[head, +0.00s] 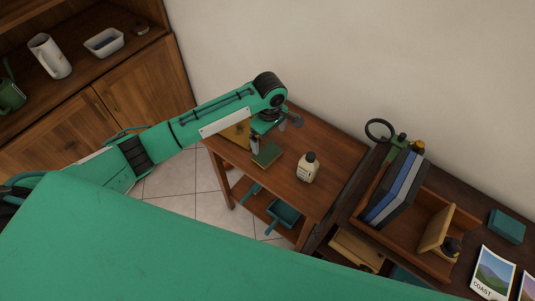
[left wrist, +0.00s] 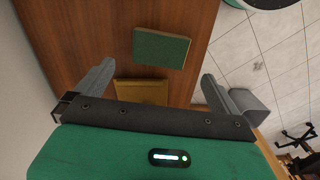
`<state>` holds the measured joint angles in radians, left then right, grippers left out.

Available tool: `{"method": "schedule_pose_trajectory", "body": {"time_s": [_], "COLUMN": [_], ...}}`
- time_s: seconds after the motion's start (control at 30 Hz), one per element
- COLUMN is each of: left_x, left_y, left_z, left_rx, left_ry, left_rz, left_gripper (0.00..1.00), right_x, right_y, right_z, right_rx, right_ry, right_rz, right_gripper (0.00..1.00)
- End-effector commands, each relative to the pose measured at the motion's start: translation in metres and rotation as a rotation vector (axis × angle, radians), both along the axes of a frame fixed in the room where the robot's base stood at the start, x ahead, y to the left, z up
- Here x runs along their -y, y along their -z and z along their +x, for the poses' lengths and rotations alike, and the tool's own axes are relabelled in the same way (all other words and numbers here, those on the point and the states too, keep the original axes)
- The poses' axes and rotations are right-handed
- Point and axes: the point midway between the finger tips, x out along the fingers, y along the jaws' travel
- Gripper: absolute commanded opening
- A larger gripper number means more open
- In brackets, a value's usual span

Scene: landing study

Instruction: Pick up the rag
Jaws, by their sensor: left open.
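A mustard-yellow flat piece, which looks like the folded rag (head: 238,132), lies on the small wooden table (head: 334,150) near its left edge, partly hidden by my left arm in the head view. In the left wrist view the rag (left wrist: 141,91) shows between the fingers, its near side hidden behind the gripper body. My left gripper (head: 276,134) is open and empty above the table; its spread fingers also show in the left wrist view (left wrist: 158,72). I cannot tell its exact height. My right gripper is in neither view.
A green-topped sponge-like block (head: 267,155) lies beside the rag. A cream bottle (head: 307,167) stands to its right. A teal dustpan-like thing (head: 284,215) is on the lower shelf. A wooden organiser with folders (head: 395,187) stands on the desk at right.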

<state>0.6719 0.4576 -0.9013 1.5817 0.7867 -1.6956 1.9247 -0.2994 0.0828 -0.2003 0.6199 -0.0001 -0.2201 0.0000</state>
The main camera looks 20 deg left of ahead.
Motion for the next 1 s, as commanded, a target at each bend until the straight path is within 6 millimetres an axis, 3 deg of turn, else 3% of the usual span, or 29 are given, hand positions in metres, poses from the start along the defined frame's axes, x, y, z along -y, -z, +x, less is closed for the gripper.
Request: {"method": "schedule_pose_trajectory", "body": {"time_s": [0.1,0.37,0.7,0.97,1.0], "left_x": [0.000,-0.001,-0.006,-0.006,-0.006], "left_y": [0.021,0.042,0.086,0.090,0.090], "left_z": [0.000,-0.001,-0.001,-0.001,-0.001], "left_rx": [-0.002,0.000,0.000,0.002,0.002], "left_ry": [0.000,0.002,0.001,0.003,0.003], "left_rz": [0.001,-0.001,0.000,-0.001,-0.001], "left_gripper": [1.00,1.00,1.00,1.00,0.96], "right_x": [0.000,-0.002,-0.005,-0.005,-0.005], "right_y": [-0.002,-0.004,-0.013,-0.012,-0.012], "right_z": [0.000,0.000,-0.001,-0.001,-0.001], "right_rx": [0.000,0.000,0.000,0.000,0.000], "right_ry": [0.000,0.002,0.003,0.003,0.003], "right_rz": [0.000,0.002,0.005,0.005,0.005], "right_gripper": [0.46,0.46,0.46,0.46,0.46]}}
